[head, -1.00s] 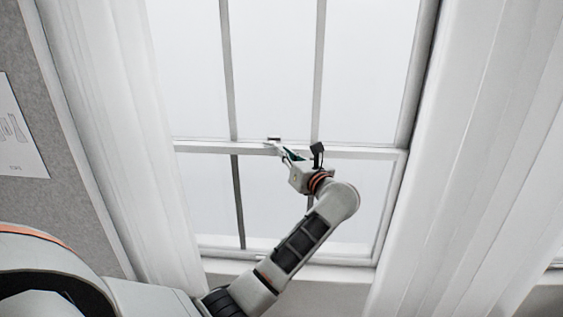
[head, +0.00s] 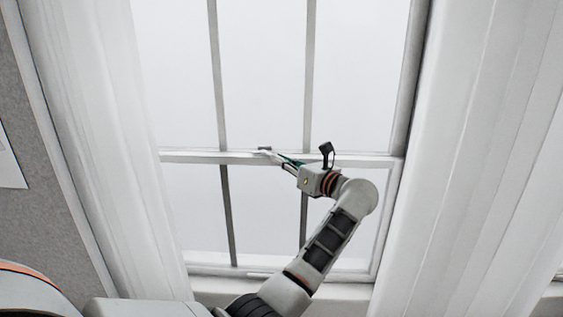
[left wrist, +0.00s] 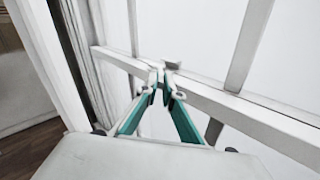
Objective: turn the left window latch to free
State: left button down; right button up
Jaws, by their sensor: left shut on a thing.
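The left window latch (head: 264,149) is a small grey piece on the window's middle rail (head: 220,157). In the left wrist view the latch (left wrist: 172,65) shows just beyond my fingertips. My left gripper (head: 272,154) reaches it from the right along the rail. Its green-sided fingers come together at the latch in the left wrist view (left wrist: 162,80), shut on it. The fingertips hide part of the latch, so its exact angle is hard to tell. My right gripper is not in view.
White curtains hang left (head: 100,150) and right (head: 470,150) of the window. Thin vertical bars (head: 217,80) divide the panes. A sill (head: 215,290) runs below the window. The space in front of the panes is clear.

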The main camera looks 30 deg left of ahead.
pick_arm(q)
jog(key=c, duration=2.2)
grip_release()
notch_tip(320, 180, up, 10)
jog(key=shift+r, duration=0.1)
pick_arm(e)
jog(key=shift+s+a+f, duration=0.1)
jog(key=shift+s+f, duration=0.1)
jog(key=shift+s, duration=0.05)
